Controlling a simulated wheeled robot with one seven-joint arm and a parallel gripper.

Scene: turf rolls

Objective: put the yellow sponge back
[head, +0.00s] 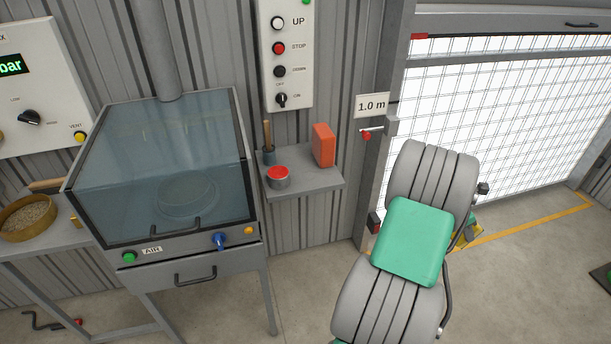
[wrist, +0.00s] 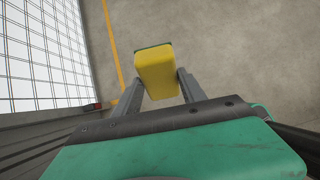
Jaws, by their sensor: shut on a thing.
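The yellow sponge (wrist: 157,75) has a green layer along its far edge. In the wrist view it sits between the two fingers of my gripper (wrist: 160,80), which is shut on it. The sponge is held out over bare concrete floor. In the head view only a small yellow part of the sponge (head: 474,235) shows at the right of my arm, near the mesh door. My arm hides most of the gripper there.
A mesh door (head: 520,110) is at right.

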